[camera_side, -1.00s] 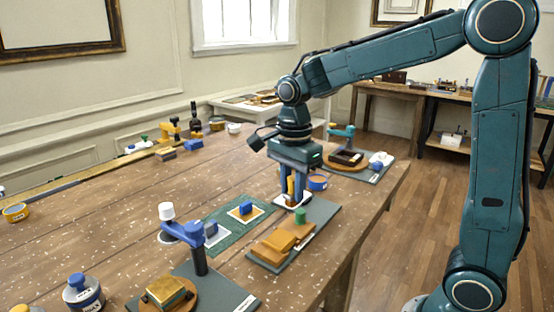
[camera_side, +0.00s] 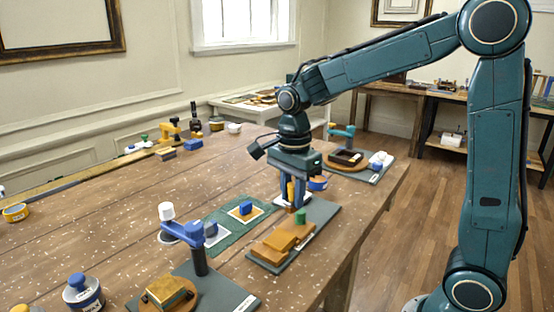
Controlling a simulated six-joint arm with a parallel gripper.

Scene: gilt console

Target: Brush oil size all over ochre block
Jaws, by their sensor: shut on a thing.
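My gripper (camera_side: 292,200) points down near the back end of a grey mat. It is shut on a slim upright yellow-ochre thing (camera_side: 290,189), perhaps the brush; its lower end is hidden. A small white dish (camera_side: 280,200) shows partly behind the fingertips; I cannot tell whether the held thing touches what is inside. On the grey mat (camera_side: 322,216), in front of the gripper, lie ochre-brown blocks (camera_side: 275,245), apart from the fingers. Another ochre block (camera_side: 165,290) sits on a round brown stand at the front. I cannot tell which block is the task's.
A small green piece (camera_side: 300,216) stands near the fingertips on the mat. A blue clamp-like stand (camera_side: 190,233) rises to the left. A green mat (camera_side: 228,226) carries small blue pieces. A blue tin (camera_side: 317,183) is right behind the gripper.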

